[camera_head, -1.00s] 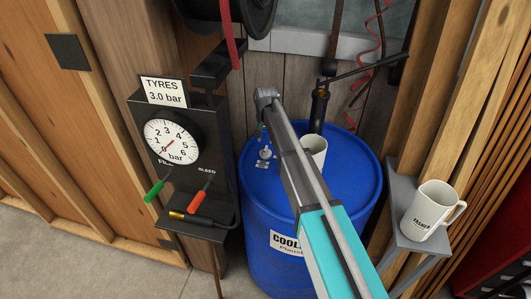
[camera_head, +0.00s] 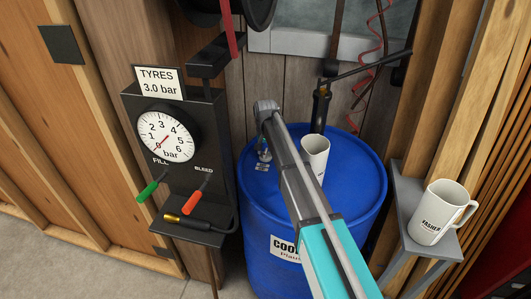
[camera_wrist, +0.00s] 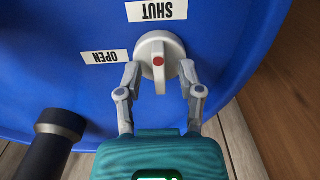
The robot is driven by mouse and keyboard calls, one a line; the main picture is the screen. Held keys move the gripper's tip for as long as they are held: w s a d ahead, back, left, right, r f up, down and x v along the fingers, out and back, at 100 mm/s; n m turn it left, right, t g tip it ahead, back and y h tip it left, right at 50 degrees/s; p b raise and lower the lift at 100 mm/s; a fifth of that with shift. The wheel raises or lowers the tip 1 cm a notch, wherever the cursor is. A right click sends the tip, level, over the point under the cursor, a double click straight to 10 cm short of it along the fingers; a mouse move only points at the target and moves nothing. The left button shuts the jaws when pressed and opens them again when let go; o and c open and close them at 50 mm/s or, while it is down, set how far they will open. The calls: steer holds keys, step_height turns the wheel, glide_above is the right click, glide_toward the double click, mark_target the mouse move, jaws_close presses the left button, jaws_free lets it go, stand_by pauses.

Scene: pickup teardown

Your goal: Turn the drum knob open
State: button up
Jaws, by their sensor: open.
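The knob (camera_wrist: 160,50) is a pale round dial with a raised bar and a red dot, set on the blue drum (camera_head: 352,212). In the wrist view, a SHUT label (camera_wrist: 157,10) lies above it and an OPEN label (camera_wrist: 104,57) to its left, both upside down. The knob's bar points down toward my gripper (camera_wrist: 160,76). My gripper is open, with one grey finger on each side of the knob's lower part. I cannot tell whether the fingers touch it.
A white cup (camera_head: 316,153) and a dark upright pump (camera_head: 321,108) stand by my arm. A tyre gauge panel (camera_head: 165,135) is at left. A mug (camera_head: 442,212) sits on a grey shelf at right. A dark cylinder (camera_wrist: 58,132) shows at lower left in the wrist view.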

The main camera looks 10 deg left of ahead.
jaws_close()
steer(key=shift+n, duration=0.5)
steer(key=n, duration=0.2)
steer(key=shift+n, duration=0.4)
steer(key=n, duration=0.4)
steer(key=shift+n, duration=0.3)
steer(key=n, duration=0.9)
steer(key=shift+n, duration=0.3)
